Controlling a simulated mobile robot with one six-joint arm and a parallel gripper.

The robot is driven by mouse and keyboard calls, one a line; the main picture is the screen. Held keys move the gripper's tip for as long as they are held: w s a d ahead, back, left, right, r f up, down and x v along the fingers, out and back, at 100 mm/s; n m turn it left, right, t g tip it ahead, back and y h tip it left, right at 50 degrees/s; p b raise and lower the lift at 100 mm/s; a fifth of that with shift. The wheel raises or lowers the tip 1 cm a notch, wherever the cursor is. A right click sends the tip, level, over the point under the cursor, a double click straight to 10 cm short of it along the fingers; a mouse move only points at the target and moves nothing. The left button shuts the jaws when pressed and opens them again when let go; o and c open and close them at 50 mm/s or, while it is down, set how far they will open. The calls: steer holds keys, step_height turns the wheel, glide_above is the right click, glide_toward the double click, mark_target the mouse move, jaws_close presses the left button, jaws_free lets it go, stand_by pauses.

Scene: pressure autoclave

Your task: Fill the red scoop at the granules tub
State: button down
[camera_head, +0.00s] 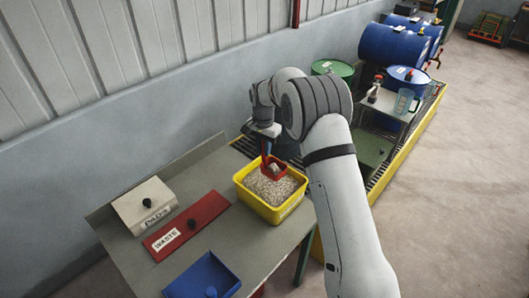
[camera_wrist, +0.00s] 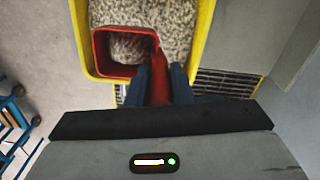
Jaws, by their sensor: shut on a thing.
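The yellow granules tub (camera_head: 246,197) stands on the grey table in the head view and is filled with pale granules (camera_head: 270,187). The red scoop (camera_head: 274,162) is at the tub's far side, over the granules. In the wrist view the scoop (camera_wrist: 97,55) shows pale granules inside its square bowl, which overlaps the tub's corner (camera_wrist: 85,66). My gripper (camera_wrist: 160,88) is shut on the scoop's red handle. In the head view my gripper (camera_head: 266,140) is above the tub. Whether the scoop's underside touches the granules cannot be told.
Left of the tub are a white box labelled PADS (camera_head: 145,205), a red lid labelled WASTE (camera_head: 187,224) and a blue bin (camera_head: 203,277). A wall (camera_head: 120,130) runs behind the table.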

steer(key=shift+w+a+r, duration=0.1)
steer(key=shift+a+r, duration=0.05)
steer(key=shift+r, duration=0.45)
steer(key=shift+w+a+r, duration=0.15)
steer(key=shift+r, duration=0.5)
steer(key=shift+w+a+r, duration=0.1)
steer(key=shift+a+r, duration=0.05)
steer(key=shift+r, duration=0.45)
